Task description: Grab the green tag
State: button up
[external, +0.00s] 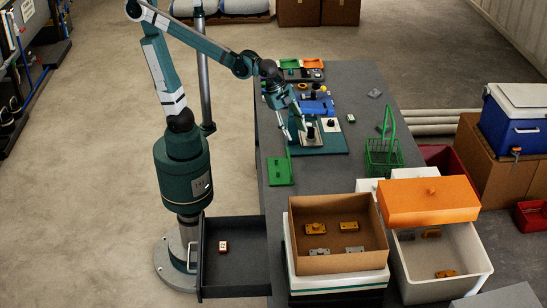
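A small pale block with a green face (351,118), which looks like the green tag, lies on the grey bench top to the right of the tanks. My gripper (294,130) points down over the left part of the dark teal tank, left of the tag and well apart from it. Its two pale fingers look spread, with nothing visible between them. A similar small block with a red mark (223,247) lies in the open dark drawer (250,290).
A blue tank (316,107) and the teal tank (335,146) stand near the gripper. A green lid (280,171), cardboard box (338,264) and white bin (440,262) stand nearer the camera.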

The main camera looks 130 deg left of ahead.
jog(key=w+a+m+g+p, duration=0.1)
jog(key=w+a, duration=0.1)
jog(key=a, duration=0.6)
jog(key=w+a+m+g+p, duration=0.1)
jog(key=w+a+p, duration=0.15)
jog(key=a, duration=0.55)
jog(key=m+g+h+p, duration=0.2)
jog(key=m+g+p, duration=0.1)
jog(key=p, duration=0.3)
send_near(351, 117)
jog(key=shift+d, duration=0.35)
jog(key=shift+s+a+f, duration=0.2)
jog(key=shift+a+f, duration=0.05)
jog(key=shift+f, duration=0.1)
jog(key=shift+f, duration=1.2)
jog(key=shift+f, duration=0.1)
